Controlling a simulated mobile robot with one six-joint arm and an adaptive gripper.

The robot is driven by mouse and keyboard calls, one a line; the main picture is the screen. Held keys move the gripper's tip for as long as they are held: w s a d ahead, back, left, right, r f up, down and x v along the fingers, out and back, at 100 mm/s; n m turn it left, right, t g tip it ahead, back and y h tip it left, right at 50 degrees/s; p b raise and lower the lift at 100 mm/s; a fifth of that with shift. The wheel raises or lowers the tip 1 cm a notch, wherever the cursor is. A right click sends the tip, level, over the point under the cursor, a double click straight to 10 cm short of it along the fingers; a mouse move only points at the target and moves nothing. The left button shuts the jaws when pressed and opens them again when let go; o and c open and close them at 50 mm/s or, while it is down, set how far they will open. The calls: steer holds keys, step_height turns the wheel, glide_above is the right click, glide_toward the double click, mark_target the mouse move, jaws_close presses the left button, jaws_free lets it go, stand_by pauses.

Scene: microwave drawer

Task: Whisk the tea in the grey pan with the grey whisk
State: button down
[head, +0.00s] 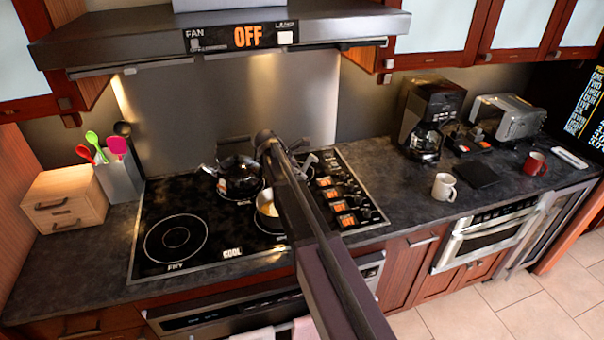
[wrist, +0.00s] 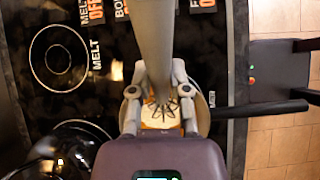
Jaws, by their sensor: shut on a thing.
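My gripper (wrist: 159,75) is shut on the grey whisk (wrist: 152,38). In the wrist view the thick handle runs up past the fingertips and the wire loops show below them. The loops are over the grey pan (wrist: 203,116), which holds tan-orange tea (wrist: 158,121). I cannot tell whether the wires touch the tea. The pan's dark handle (wrist: 262,109) points right. In the head view my arm hides much of the pan (head: 267,217), and the whisk cannot be made out clearly.
A dark kettle (head: 240,176) stands on the cooktop (head: 150,235) close behind the pan. It also shows in the wrist view (wrist: 72,150). The front-left burner (head: 175,238) is empty. A white mug (head: 444,187), coffee maker (head: 425,115) and toaster oven (head: 507,116) stand to the right.

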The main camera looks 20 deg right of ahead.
steer(key=shift+a+f+b, duration=0.4)
steer(key=shift+f+b, duration=0.2)
steer(key=shift+f, duration=0.2)
steer(key=shift+d, duration=0.1)
